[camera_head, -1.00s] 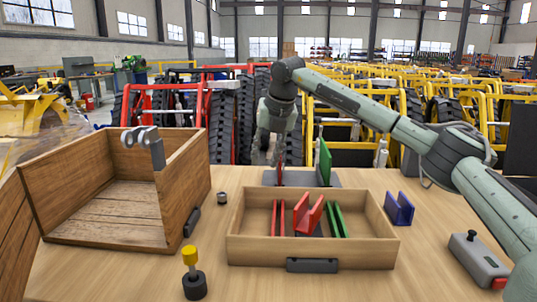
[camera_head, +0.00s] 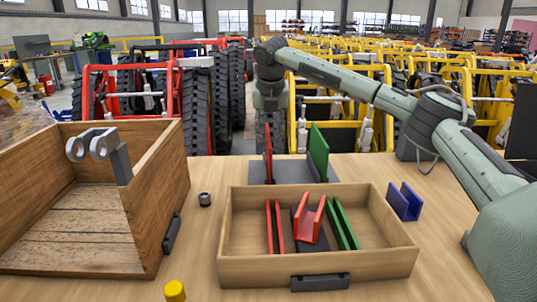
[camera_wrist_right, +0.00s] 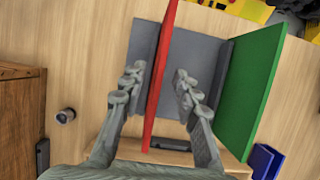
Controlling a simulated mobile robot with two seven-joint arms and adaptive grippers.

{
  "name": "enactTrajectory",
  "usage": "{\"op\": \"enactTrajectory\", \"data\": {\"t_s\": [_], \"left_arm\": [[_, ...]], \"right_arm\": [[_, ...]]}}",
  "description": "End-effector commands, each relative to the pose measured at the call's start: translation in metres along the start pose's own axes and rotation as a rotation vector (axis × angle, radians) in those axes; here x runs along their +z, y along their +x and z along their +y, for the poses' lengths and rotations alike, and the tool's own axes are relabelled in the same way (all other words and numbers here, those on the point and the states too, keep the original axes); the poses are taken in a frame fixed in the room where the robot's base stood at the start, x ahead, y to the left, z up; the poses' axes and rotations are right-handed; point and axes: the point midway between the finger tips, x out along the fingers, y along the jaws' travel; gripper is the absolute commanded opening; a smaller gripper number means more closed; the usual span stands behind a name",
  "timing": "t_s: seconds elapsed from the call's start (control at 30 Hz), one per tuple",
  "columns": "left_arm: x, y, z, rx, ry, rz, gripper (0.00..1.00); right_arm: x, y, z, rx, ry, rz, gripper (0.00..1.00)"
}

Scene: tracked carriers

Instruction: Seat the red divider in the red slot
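The red divider (camera_head: 268,156) stands upright on the grey rack (camera_head: 291,171) at the back of the table, left of a green divider (camera_head: 318,150). In the right wrist view, my right gripper (camera_wrist_right: 159,73) is open, with one finger on each side of the red divider (camera_wrist_right: 161,80) and gaps on both sides. In the head view its fingers are hard to make out. The red slot (camera_head: 281,230), two thin parallel red rails, lies at the left inside the shallow wooden tray (camera_head: 229,238); nothing stands between the rails. My left gripper is not in view.
A red V-shaped piece (camera_head: 308,219) and green rails (camera_head: 344,225) are also in the tray. A blue holder (camera_head: 404,201) stands right of it. A tall wooden crate (camera_head: 165,185) with a grey bracket (camera_head: 120,162) stands left. A small dark cylinder (camera_head: 204,199) lies between.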

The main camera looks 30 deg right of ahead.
Motion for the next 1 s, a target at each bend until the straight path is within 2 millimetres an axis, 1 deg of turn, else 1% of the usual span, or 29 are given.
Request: {"op": "enactTrajectory", "data": {"t_s": [0.03, 0.13, 0.37, 0.47, 0.63, 1.0], "left_arm": [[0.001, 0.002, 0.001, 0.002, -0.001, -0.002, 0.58], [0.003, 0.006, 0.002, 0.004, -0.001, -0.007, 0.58], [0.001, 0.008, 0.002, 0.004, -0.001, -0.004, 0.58], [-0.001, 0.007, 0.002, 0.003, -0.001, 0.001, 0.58], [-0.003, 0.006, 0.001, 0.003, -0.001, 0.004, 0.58], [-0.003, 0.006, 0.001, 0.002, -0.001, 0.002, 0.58]], "right_arm": [[0.001, 0.006, 0.0, -0.001, 0.001, 0.001, 0.31], [0.001, 0.015, 0.0, 0.0, 0.0, 0.0, 0.31], [0.001, 0.017, 0.001, 0.001, 0.0, -0.001, 0.31], [0.001, 0.017, 0.001, 0.001, 0.0, -0.001, 0.21], [0.001, 0.017, 0.001, 0.002, 0.0, -0.001, 0.0], [0.001, 0.016, 0.001, 0.002, 0.0, -0.002, 0.0]]}}
